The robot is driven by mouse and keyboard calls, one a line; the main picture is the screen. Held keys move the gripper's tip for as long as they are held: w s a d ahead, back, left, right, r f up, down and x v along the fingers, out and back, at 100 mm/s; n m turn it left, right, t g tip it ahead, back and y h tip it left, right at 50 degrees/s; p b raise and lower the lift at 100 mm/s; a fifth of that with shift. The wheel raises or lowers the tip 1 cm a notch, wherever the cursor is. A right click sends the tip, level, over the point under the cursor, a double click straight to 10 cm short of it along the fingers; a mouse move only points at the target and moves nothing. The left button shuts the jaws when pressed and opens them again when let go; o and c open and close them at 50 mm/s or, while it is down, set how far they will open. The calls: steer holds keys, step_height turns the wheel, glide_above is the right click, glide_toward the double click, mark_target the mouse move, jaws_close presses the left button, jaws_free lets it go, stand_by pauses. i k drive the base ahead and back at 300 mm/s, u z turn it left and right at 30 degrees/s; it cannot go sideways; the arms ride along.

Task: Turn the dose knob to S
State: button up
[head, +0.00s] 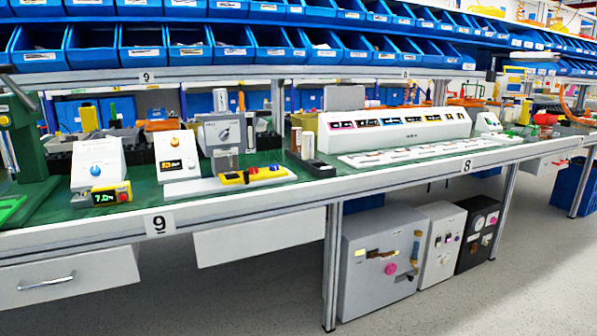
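Several devices with knobs stand on the green-topped workbench (228,202). A white sloped box (97,155) at the left carries a round blue knob (96,170). A grey box (225,118) to its right carries a grey dial knob (224,134). The labels are too small to read, so I cannot tell which is the dose knob, where S lies or how any pointer stands. My gripper is not in view, and nothing is seen touching these knobs.
A yellow box with a display (110,193) and a yellow control strip (253,174) sit near the front edge. A long white display panel (395,127) stands to the right. Blue bins (90,42) line shelves above.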

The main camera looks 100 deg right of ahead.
mark_target(174, 141)
steer(key=z, duration=3.3)
